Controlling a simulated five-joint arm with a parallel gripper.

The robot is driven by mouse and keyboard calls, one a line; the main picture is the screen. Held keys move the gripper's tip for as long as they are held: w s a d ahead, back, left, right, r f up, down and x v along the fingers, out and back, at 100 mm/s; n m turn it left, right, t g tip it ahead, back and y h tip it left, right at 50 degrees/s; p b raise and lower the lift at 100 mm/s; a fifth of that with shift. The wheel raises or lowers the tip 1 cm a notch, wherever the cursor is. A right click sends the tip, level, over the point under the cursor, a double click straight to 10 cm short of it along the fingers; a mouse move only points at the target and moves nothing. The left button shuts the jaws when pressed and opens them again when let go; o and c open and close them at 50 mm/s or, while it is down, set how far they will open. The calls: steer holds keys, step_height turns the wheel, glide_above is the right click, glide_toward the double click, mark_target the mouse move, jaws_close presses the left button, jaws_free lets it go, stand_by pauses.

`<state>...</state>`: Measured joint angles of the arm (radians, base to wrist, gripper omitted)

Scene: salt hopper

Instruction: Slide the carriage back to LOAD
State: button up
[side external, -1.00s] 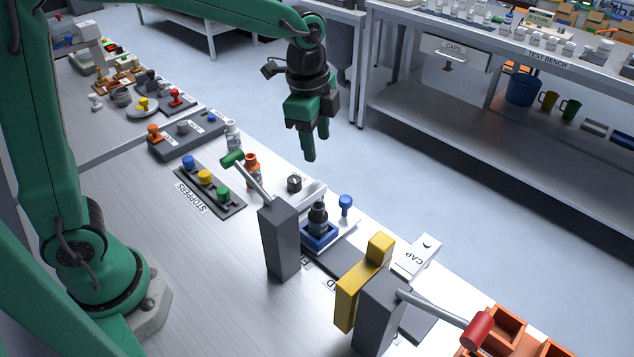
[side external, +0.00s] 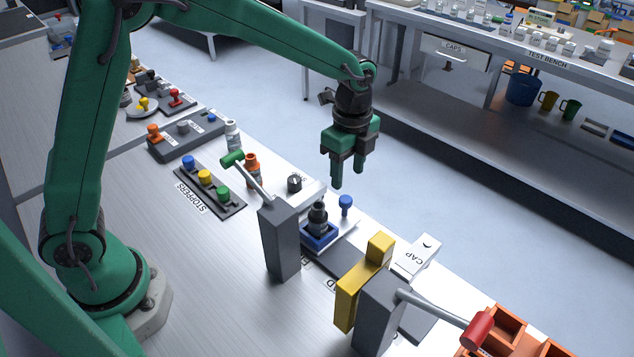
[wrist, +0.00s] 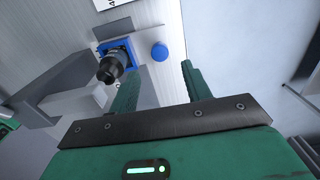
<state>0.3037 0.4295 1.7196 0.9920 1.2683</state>
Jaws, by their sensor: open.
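The carriage (side external: 341,240) is a pale plate on a track, with a blue holder (side external: 318,238) and an upright blue knob (side external: 345,203). A dark bottle (side external: 318,214) stands in the holder. My gripper (side external: 339,183) is open and empty, fingers pointing down, apart from the carriage. In the wrist view the blue knob (wrist: 159,52) shows just beyond and between the spread fingers (wrist: 158,76). The bottle (wrist: 110,67) and blue holder (wrist: 128,45) are beside the left finger. Track lettering is partly hidden by the grey post.
A grey post (side external: 281,240) with a green-handled lever (side external: 232,158) stands at the carriage's near side. A yellow block (side external: 361,285) and red-handled lever (side external: 478,330) stand to the right. A stopper rack (side external: 209,188) lies left. Open floor is beyond the bench.

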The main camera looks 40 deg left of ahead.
mark_target(346, 199)
steer(key=shift+f, duration=3.35)
jaws_close()
